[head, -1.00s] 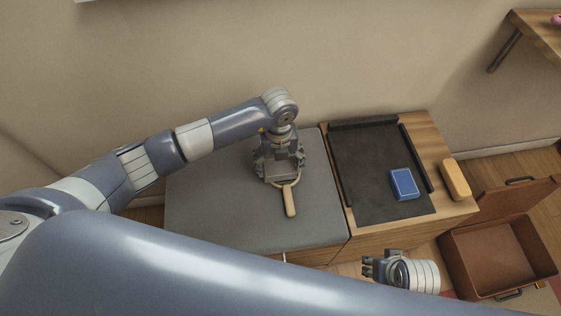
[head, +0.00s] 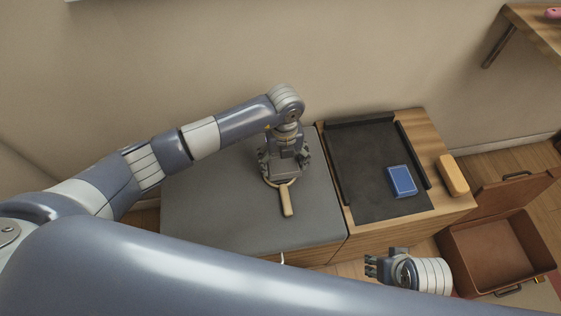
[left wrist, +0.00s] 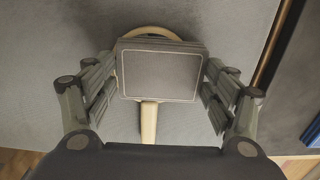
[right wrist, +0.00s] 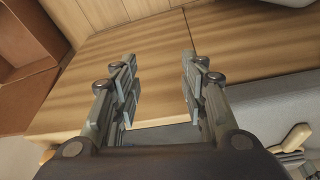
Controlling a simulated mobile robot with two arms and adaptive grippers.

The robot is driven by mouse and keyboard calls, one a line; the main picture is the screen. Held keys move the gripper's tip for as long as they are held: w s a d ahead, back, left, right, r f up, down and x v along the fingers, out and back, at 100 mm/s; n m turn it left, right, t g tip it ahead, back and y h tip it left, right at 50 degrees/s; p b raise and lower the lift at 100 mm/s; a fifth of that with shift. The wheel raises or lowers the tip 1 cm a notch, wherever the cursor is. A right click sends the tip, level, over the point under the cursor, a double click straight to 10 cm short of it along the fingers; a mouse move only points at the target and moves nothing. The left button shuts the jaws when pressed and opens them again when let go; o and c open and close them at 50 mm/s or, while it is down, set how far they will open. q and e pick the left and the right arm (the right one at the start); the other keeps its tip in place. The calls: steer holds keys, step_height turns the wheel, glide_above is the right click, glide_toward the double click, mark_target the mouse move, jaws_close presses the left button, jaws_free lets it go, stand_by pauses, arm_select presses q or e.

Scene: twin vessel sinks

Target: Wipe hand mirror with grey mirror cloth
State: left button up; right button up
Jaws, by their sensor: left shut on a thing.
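The hand mirror lies flat on the grey cushioned top, its cream handle (head: 286,201) toward the front. Its round cream rim (left wrist: 146,31) and handle (left wrist: 148,122) show around the cloth in the left wrist view; the glass is mostly hidden. The grey mirror cloth (left wrist: 158,75) is a flat dark rectangle with a pale border line. My left gripper (head: 284,170) is shut on it, over the mirror's round head. I cannot tell whether cloth and glass touch. My right gripper (right wrist: 160,90) is open and empty, in front of the wooden cabinet.
On the wooden top to the right, a black tray (head: 362,160) holds a blue box (head: 401,181). A tan block (head: 453,175) lies at the right edge. An open brown case (head: 495,250) is on the floor at right. The grey top (head: 215,220) is clear left of the mirror.

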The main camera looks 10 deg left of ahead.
steer(key=shift+r, duration=0.15)
arm_select(q)
steer(key=shift+s+a, duration=0.2)
steer(key=shift+a, duration=0.1)
steer(key=shift+s+a+p, duration=0.1)
steer(key=shift+a+p, duration=0.2)
steer(key=shift+p, duration=0.15)
steer(key=shift+s+a, duration=0.15)
steer(key=shift+a, duration=0.3)
arm_select(e)
steer(key=x, duration=0.3)
steer(key=s+x, duration=0.1)
steer(key=x, duration=0.1)
steer(key=shift+a, duration=0.15)
arm_select(q)
steer(key=shift+d, duration=0.1)
